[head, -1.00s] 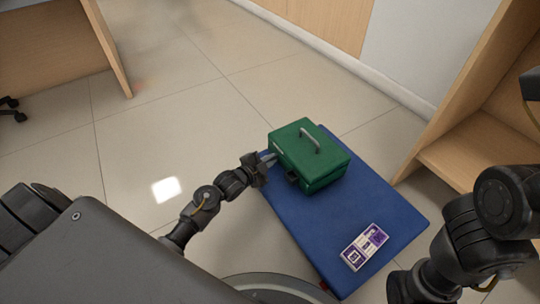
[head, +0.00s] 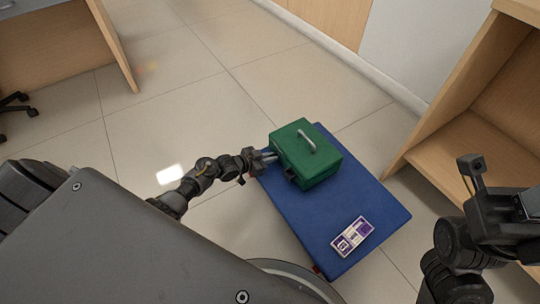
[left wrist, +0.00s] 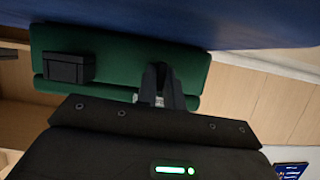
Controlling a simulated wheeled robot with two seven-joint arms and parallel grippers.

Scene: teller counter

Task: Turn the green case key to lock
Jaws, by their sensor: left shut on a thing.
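The green case (head: 312,160) stands closed on the blue mat, with its grey handle (head: 307,140) on top. My left gripper (head: 268,156) is at the case's left face, its fingers shut. In the left wrist view the picture is upside down; the fingers (left wrist: 160,84) are closed together against the green case (left wrist: 110,60), beside a black latch block (left wrist: 68,68). A small silvery bit shows between the fingers, likely the key, mostly hidden by them.
The blue mat (head: 300,215) has a purple and white box (head: 351,236) lying near its front edge. A wooden shelf unit (head: 455,150) stands at the right. A wooden desk (head: 60,50) is at the upper left. The tiled floor between is clear.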

